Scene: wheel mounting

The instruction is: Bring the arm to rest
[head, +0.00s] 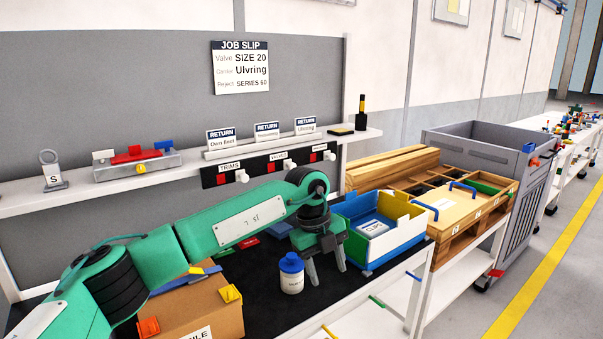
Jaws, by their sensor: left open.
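My left arm comes in from the lower left and reaches across the workbench (262,315). My left gripper (327,279) points down over the black bench top, in front of the blue and white bin. Its two grey fingers are apart, with nothing seen between them. A white bottle with a blue cap (291,275) stands upright just left of the fingers. I cannot tell whether they touch. My right gripper is out of view.
A cardboard box (205,308) lies under my forearm. A blue and white bin (378,238) is behind and right of the gripper. A wooden crate (470,222) and grey cart (515,190) stand further right. A shelf (50,205) with return signs runs behind.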

